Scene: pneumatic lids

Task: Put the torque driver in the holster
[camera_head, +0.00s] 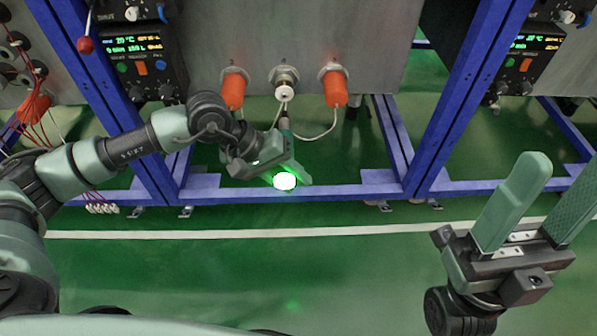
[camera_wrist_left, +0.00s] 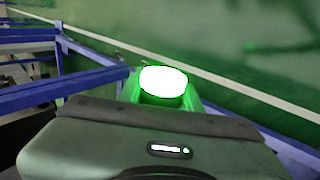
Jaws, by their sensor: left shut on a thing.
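My left gripper (camera_head: 290,162) is shut on what looks like the torque driver (camera_head: 285,181), below the front panel. The driver's round end glows white with a green rim and faces me, and a short grey part shows above the gripper (camera_head: 285,126). Its middle is hidden by the gripper. In the left wrist view the glowing end (camera_wrist_left: 163,82) shows beyond the grey-green gripper body. My right gripper (camera_head: 560,180) is open and empty at the lower right. I cannot make out the holster for certain.
A grey panel (camera_head: 300,35) carries two orange caps (camera_head: 234,90) and a white fitting (camera_head: 284,91) between them, with thin cables. Blue frame posts (camera_head: 465,95) and a low blue rail (camera_head: 350,192) stand around it. Control boxes (camera_head: 145,55) are at the sides. The green floor in front is clear.

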